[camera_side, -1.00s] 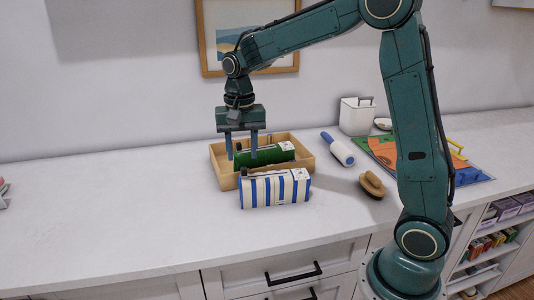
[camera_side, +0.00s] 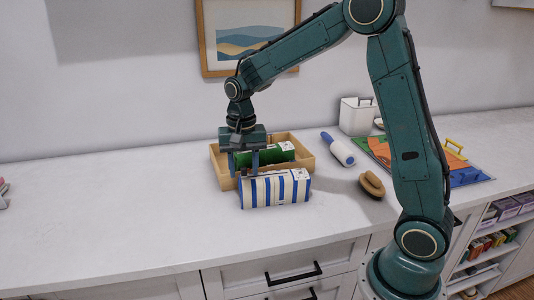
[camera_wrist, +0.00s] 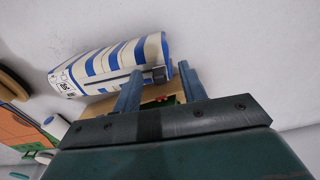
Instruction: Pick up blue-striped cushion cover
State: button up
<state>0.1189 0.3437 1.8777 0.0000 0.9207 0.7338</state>
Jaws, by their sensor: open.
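The blue-striped cushion cover (camera_side: 275,190) is a white roll-like bundle with blue stripes, lying on the counter just in front of the wooden tray. It also shows in the wrist view (camera_wrist: 100,68), beyond my fingertips, with a printed label at its left end. My gripper (camera_side: 241,173) is open and empty, pointing down near the left end of the cover, above and slightly behind it. In the wrist view the two blue fingers (camera_wrist: 158,78) stand apart, near the cover's right end. I cannot tell whether they touch it.
The wooden tray (camera_side: 306,155) holds a green-striped bundle (camera_side: 272,155), partly behind my gripper. A lint roller (camera_side: 338,149), a wooden brush (camera_side: 371,185), a white bin (camera_side: 357,116) and a colourful mat (camera_side: 470,175) lie to the right.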

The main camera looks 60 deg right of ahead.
jog(key=shift+c, duration=0.2)
grip_shut()
jog(key=shift+r, duration=0.1)
notch_tip(320, 180, up, 20)
dwell(0.9)
jog(key=shift+w, duration=0.1)
dwell(0.4)
